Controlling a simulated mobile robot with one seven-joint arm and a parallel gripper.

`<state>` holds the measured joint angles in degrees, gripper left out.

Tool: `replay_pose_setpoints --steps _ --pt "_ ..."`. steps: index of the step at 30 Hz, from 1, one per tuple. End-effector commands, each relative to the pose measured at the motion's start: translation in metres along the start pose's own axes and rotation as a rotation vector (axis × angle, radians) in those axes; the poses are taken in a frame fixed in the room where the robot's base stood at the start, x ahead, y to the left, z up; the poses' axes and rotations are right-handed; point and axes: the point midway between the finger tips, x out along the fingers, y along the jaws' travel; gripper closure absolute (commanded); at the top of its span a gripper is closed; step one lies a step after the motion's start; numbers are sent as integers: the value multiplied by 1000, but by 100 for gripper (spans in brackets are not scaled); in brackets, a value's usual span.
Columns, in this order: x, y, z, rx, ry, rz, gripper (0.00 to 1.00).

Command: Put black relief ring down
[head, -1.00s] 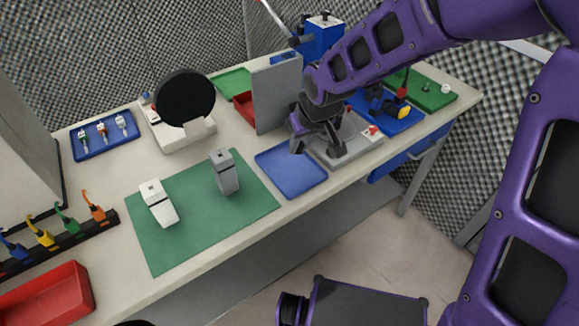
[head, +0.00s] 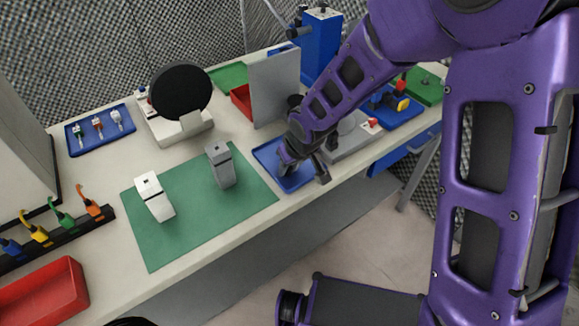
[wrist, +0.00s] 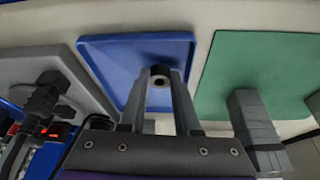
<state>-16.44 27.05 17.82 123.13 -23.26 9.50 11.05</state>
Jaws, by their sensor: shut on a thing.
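My gripper (head: 304,168) is over the blue tray (head: 265,153) near the front of the bench. In the wrist view my gripper (wrist: 160,92) has its fingers closed on the black relief ring (wrist: 160,70), a small dark ring with a round hole. The ring sits between the fingertips, over the blue tray (wrist: 108,52). I cannot tell whether it touches the tray floor. In the head view the ring is hidden by my gripper.
Left of the tray, a green mat (head: 185,215) holds a grey block (head: 220,166) and a white block (head: 154,197). A grey upright panel (head: 273,88) stands behind the tray. A grey device with black plugs (wrist: 50,100) lies on its other side.

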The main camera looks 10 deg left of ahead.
Motion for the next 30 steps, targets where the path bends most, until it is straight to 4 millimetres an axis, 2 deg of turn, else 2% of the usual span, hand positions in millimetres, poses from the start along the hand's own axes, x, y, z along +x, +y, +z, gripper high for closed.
replay_pose_setpoints --steps 6,7,9,17,21,26,30 --pt "4 0 2 1 0 0 100" --pt "3 0 1 1 1 0 65" --pt "2 0 1 1 0 0 57" --pt "2 0 0 1 0 0 57" --pt "-5 1 -2 1 1 1 57" --pt "-36 2 -3 3 5 3 57" --pt "-71 2 -3 4 4 4 57"
